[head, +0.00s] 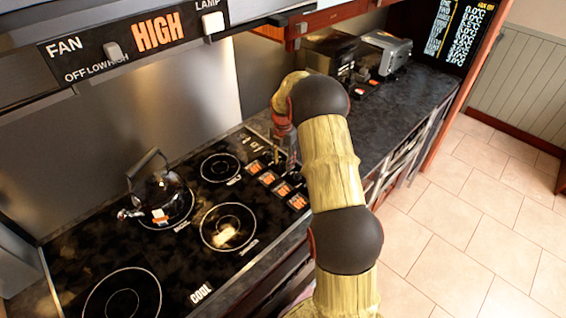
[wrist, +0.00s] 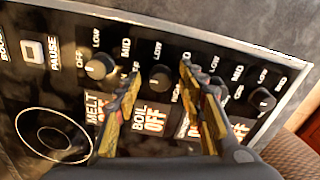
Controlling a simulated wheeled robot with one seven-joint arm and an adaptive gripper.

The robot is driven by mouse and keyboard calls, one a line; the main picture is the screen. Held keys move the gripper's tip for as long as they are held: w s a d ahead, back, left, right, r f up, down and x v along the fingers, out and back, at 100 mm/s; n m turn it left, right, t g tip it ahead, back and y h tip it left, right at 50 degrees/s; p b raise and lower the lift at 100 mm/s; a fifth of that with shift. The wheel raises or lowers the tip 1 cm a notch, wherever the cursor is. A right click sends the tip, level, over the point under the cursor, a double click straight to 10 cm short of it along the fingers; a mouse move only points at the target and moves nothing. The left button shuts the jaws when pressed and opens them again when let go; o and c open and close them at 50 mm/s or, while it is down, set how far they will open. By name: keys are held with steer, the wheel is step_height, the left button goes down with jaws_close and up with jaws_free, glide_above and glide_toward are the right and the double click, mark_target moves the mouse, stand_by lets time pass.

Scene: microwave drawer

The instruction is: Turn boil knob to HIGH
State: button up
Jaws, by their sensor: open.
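The boil knob (wrist: 160,77) is a small dark knob on the black stove panel, above a label reading BOIL OFF (wrist: 152,118) in the wrist view. LOW and MID marks surround the knobs; a HIGH mark by the boil knob is not clearly readable. My gripper (wrist: 159,70) is open, with one finger on each side of the boil knob. I cannot tell whether either finger touches it. In the head view my gripper (head: 287,150) is over the right end of the cooktop, and the knobs there are mostly hidden or too small to read.
A melt knob (wrist: 100,66) lies left of my fingers and another knob (wrist: 262,98) lies right. A PAUSE button (wrist: 33,49) is at the far left. A kettle (head: 160,192) stands on a back burner. The hood (head: 130,45) hangs above; a toaster (head: 387,52) stands farther back.

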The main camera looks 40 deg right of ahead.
steer(key=shift+c, duration=1.1)
steer(key=c, duration=0.8)
jaws_close()
